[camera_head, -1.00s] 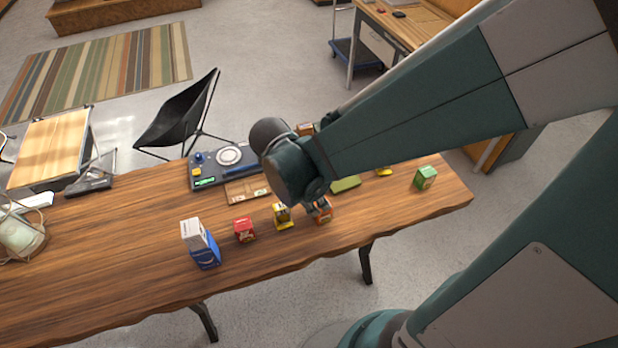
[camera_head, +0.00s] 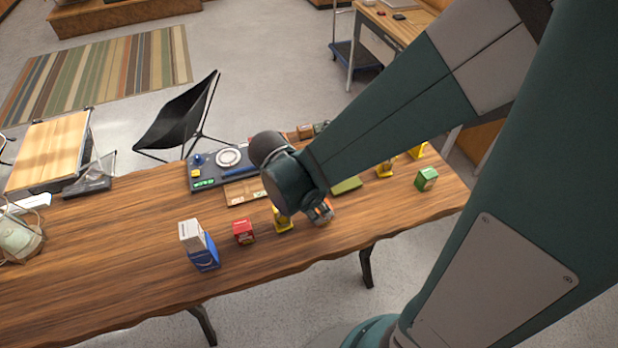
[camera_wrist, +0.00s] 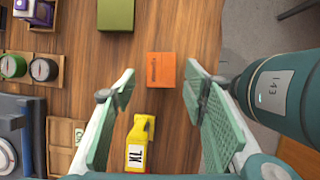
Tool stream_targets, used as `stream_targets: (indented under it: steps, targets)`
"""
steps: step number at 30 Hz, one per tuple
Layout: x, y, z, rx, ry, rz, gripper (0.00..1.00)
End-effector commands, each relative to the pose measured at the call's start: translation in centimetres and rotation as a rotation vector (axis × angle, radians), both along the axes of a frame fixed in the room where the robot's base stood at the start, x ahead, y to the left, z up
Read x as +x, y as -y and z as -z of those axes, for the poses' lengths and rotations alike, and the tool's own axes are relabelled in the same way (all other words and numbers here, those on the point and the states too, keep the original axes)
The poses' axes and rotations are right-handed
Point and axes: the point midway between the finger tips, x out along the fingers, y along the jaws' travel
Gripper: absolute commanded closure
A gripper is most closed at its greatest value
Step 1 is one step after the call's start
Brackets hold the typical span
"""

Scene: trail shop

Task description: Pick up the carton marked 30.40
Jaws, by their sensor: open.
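An orange carton (camera_wrist: 161,69) lies on the wooden table, seen from above in the wrist view, with small dark print too small to read. My gripper (camera_wrist: 160,76) is open and empty, one finger on each side of the carton, with gaps visible on both sides. In the head view the orange carton (camera_head: 322,215) is mostly covered by my gripper (camera_head: 318,206). A red carton (camera_head: 243,232), a green carton (camera_head: 426,179) and a blue-and-white carton (camera_head: 203,252) also stand on the table. I cannot read the marking 30.40 on any of them.
A yellow item marked XL (camera_wrist: 137,147) stands close to the left finger in the wrist view; it also shows in the head view (camera_head: 282,222). A green block (camera_wrist: 116,13) and wooden trays (camera_wrist: 60,139) lie nearby. The table's edge is right of the carton in the wrist view.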

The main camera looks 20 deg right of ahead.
Motion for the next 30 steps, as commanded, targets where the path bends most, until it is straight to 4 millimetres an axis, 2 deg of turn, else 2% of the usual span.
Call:
stream_targets:
  steps: [3,17,30]
  targets:
    - [0.1,0.3,0.7,0.0,0.0,0.001,0.56]
    - [0.0,0.4,1.0,0.0,0.0,0.0,0.56]
    - [0.1,1.9,4.7,0.0,0.0,0.001,0.56]
